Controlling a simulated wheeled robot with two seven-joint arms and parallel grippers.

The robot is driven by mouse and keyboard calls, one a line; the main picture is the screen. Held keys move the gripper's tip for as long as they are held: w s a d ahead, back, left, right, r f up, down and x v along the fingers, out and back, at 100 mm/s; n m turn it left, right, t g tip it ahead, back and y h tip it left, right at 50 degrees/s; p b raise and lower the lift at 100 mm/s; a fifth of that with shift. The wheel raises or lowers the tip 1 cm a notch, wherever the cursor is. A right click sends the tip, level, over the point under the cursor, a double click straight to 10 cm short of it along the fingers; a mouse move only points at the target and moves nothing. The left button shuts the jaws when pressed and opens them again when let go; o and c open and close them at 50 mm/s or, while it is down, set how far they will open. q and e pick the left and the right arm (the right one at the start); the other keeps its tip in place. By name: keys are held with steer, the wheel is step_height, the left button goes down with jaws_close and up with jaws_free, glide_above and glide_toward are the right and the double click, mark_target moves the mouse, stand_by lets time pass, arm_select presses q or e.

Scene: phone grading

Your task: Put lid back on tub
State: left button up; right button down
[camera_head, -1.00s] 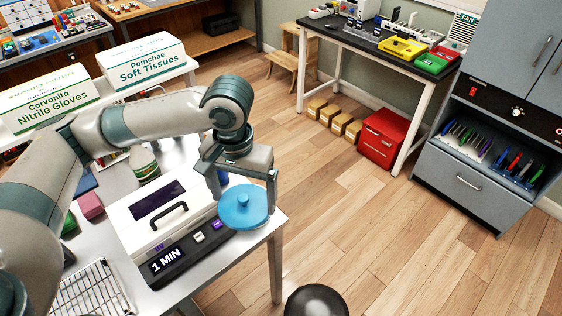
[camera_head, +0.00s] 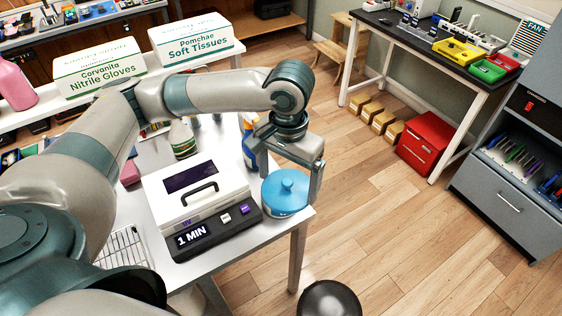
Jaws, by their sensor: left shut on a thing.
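The blue lid (camera_head: 286,187), with a round knob on top, sits at the table's right corner. A lighter blue band of the tub (camera_head: 288,212) shows directly under it, and the lid looks level and in line with it. I cannot tell whether the lid is fully seated. My left gripper (camera_head: 291,180) comes down from above, with its fingers on either side of the lid, shut on it. The far finger is partly hidden. My right gripper is not in view.
A white box-shaped machine (camera_head: 195,190) with a black handle and a "1 MIN" display stands just left of the tub. A blue bottle (camera_head: 249,150) and a green-and-white bottle (camera_head: 182,140) stand behind. A wire rack (camera_head: 122,247) lies at front left. Open floor lies to the right.

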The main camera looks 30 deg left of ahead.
mark_target(288, 174)
arm_select(q)
steer(key=m, duration=0.1)
steer(key=w+m+p, duration=0.2)
steer(key=m, duration=0.1)
steer(key=shift+a+f, duration=0.35)
steer(key=w+m+p, duration=0.1)
steer(key=m, duration=0.1)
steer(key=a+f+m+p, duration=0.1)
steer(key=shift+w+m, duration=0.35)
steer(key=shift+m, duration=0.05)
steer(key=w+a+f+m+p, duration=0.1)
steer(key=m, duration=0.1)
steer(key=w+a+f+m+p, duration=0.1)
steer(key=m, duration=0.2)
steer(key=w+a+f+m+p, duration=0.1)
steer(key=m, duration=0.1)
steer(key=shift+a+m, duration=0.3)
steer(key=shift+f, duration=0.1)
